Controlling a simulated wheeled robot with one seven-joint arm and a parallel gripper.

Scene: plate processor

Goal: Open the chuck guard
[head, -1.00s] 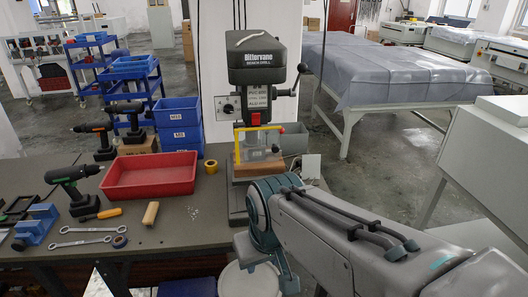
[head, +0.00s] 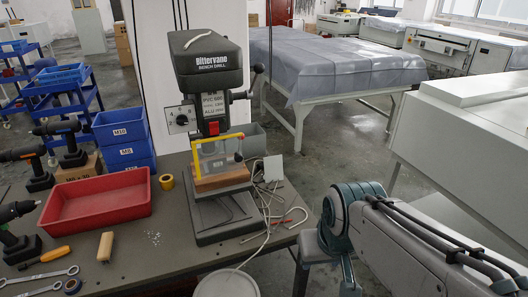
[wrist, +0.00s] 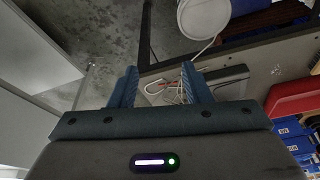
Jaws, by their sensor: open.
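The bench drill (head: 208,75) stands on the workbench in the head view. Its chuck guard (head: 217,153) is a clear panel with a yellow frame, hanging upright in front of the chuck above a wooden block (head: 220,181). The guard looks lowered. My gripper is out of the head view, where only my arm shows at the lower right, apart from the drill. In the wrist view my gripper (wrist: 161,88) is open with nothing between its fingers. The drill's base (wrist: 222,80) shows beyond the fingers there; the guard cannot be made out.
A red tray (head: 95,200), a yellow tape roll (head: 166,182) and wrenches (head: 40,277) lie left of the drill. Loose white cables (head: 270,205) lie at its right. A white bucket (head: 226,285) stands at the bench's front edge.

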